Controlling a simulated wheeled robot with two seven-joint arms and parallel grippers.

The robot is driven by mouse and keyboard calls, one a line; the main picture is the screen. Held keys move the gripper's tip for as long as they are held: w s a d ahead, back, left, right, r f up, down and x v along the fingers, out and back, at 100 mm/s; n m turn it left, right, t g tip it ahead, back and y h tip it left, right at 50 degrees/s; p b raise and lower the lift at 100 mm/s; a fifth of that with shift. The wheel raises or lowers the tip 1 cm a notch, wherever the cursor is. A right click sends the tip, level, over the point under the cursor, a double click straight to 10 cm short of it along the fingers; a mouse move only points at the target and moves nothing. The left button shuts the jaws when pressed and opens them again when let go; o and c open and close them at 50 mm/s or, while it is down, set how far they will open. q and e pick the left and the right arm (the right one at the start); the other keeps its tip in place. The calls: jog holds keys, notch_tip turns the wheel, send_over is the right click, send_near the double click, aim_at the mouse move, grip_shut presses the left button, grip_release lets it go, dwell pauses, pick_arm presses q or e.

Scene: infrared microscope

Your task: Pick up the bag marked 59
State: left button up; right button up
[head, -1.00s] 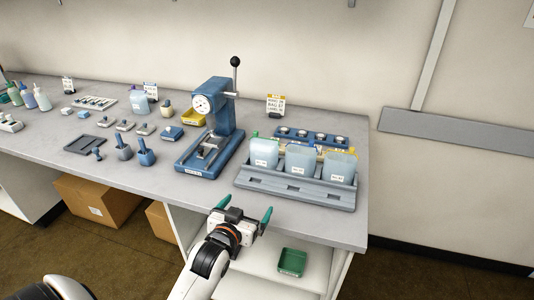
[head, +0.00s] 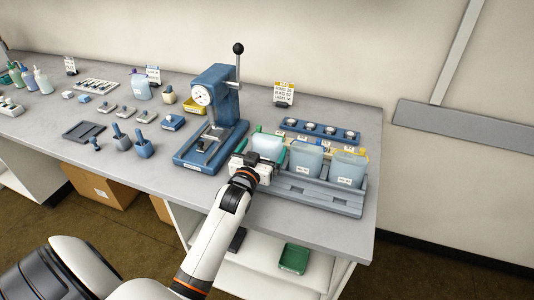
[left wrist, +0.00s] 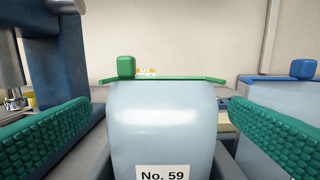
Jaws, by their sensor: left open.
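The bag marked 59 (left wrist: 160,120) is pale blue with a green top bar and a white "No. 59" label in the left wrist view. In the head view it is the leftmost bag (head: 268,146) in the grey rack (head: 320,193), partly hidden by my gripper. My left gripper (head: 268,149) is open at this bag. In the left wrist view its green fingers (left wrist: 158,135) stand on either side of the bag, with a visible gap at each side. My right gripper is not in view.
Two more bags stand in the rack, a middle one (head: 305,160) and a right one (head: 347,169). The blue press (head: 215,110) stands close on the left. A blue tray with several round pieces (head: 320,131) lies behind. A sign (head: 284,94) stands at the back.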

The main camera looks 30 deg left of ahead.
aim_at(269, 137)
pick_arm(q)
jog(key=x, duration=0.2)
jog(key=p+x, duration=0.1)
jog(key=shift+w+r, duration=0.4)
jog(key=shift+w+a+f, duration=0.15)
jog(key=shift+w+f, duration=0.05)
jog(key=shift+w, duration=0.35)
jog(key=c, duration=0.8)
jog(key=shift+r, duration=0.15)
